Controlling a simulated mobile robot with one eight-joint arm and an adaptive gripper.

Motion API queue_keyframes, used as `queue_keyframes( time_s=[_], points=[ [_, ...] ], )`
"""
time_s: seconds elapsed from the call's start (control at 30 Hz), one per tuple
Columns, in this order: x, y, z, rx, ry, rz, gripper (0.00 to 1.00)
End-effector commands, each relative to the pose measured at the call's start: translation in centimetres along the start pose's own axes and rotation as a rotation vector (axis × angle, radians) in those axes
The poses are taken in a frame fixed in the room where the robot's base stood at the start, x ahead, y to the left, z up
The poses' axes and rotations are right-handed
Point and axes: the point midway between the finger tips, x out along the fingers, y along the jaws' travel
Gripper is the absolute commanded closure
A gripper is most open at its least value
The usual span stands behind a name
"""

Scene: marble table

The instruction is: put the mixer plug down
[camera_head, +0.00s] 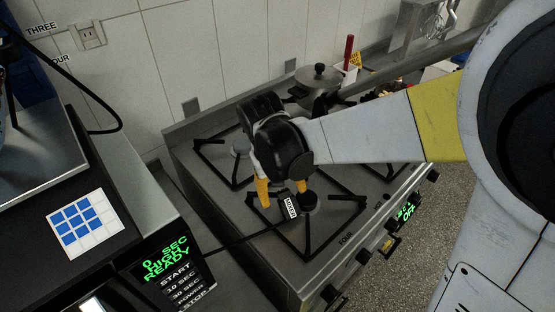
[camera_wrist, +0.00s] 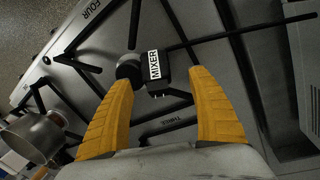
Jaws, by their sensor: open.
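The mixer plug (camera_head: 291,209) is a small black plug with a white MIXER label. It appears to rest on the stove top (camera_head: 262,246), beside a round black burner. In the wrist view the plug (camera_wrist: 155,72) shows between and beyond my fingertips, with its metal prongs toward the camera and its black cable running to the upper right. My gripper (camera_head: 282,190), with yellow fingers, is open above the plug. In the wrist view the fingers (camera_wrist: 162,80) stand wide apart with gaps on both sides of the plug.
Black pan grates cover the stove. A lidded metal pot (camera_head: 317,80) stands at the back, beyond my gripper. A dark appliance with a green READY display (camera_head: 165,258) stands at the left. A wall outlet (camera_head: 91,35) is at the upper left.

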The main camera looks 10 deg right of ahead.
Motion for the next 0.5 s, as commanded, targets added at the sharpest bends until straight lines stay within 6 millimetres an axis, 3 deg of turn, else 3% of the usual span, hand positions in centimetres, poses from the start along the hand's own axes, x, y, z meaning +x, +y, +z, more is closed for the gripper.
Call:
queue_keyframes(
  time_s=[0.17,0.4,0.5],
  points=[
    [1.2,0.2,0.0,0.001,0.0,0.0,0.32],
    [5.0,0.8,0.0,0.001,0.0,0.0,0.32],
    [5.7,0.8,0.0,0.0,0.001,0.0,0.32]
  ],
)
